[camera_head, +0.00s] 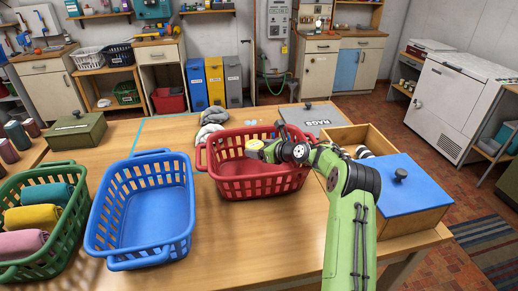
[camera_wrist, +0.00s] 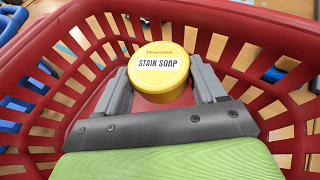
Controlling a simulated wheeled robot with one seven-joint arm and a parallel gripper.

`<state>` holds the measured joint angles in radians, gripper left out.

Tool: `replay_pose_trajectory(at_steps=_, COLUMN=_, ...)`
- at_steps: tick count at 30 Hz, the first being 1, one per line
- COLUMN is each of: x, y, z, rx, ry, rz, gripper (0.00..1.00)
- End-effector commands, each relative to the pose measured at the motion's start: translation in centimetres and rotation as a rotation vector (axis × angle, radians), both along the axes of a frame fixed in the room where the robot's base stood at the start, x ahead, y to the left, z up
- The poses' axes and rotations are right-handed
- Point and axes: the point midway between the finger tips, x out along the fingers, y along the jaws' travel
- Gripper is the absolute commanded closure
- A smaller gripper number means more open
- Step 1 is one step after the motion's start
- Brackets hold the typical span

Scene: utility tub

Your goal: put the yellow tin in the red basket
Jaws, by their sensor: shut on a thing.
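The yellow tin (camera_head: 254,146), a round tin with a white "STAIN SOAP" lid label, is between the fingers of my gripper (camera_head: 264,150). In the wrist view the tin (camera_wrist: 158,72) sits snugly between the two grey fingers of my gripper (camera_wrist: 160,82), lid facing the camera. The red basket (camera_head: 265,187) stands on the wooden table. My gripper and the tin are over the basket's opening, within its outline. In the wrist view the basket's red slotted wall (camera_wrist: 235,28) surrounds them. I cannot tell whether the tin touches the basket floor.
A blue basket (camera_head: 142,255) stands left of the red one, and a green basket (camera_head: 75,228) with rolled cloths is farther left. Grey cloths (camera_head: 208,132) lie behind the red basket. A wooden box (camera_head: 350,138) with a blue lid (camera_head: 405,205) is on the right.

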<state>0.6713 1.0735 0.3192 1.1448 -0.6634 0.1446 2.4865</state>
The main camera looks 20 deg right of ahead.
Motion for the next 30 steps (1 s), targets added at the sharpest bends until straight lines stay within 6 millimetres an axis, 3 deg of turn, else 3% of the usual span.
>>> replay_pose_trajectory(at_steps=10, x=0.0, y=0.0, z=-1.0, rx=0.002, ry=0.002, rz=0.0, gripper=0.63)
replay_pose_trajectory(at_steps=11, x=0.0, y=0.0, z=-1.1, rx=0.002, ry=0.003, rz=0.0, gripper=0.29)
replay_pose_trajectory(at_steps=16, x=-0.1, y=0.0, z=-1.2, rx=0.003, ry=0.007, rz=0.0, gripper=0.04)
replay_pose_trajectory(at_steps=23, x=-0.1, y=0.1, z=-1.4, rx=0.004, ry=0.009, rz=-0.001, gripper=0.04)
replay_pose_trajectory(at_steps=27, x=0.0, y=0.0, z=-0.1, rx=0.0, ry=0.005, rz=-0.001, gripper=0.04)
replay_pose_trajectory(at_steps=30, x=-1.9, y=-1.0, z=0.9, rx=0.003, ry=0.009, rz=-0.006, gripper=0.04)
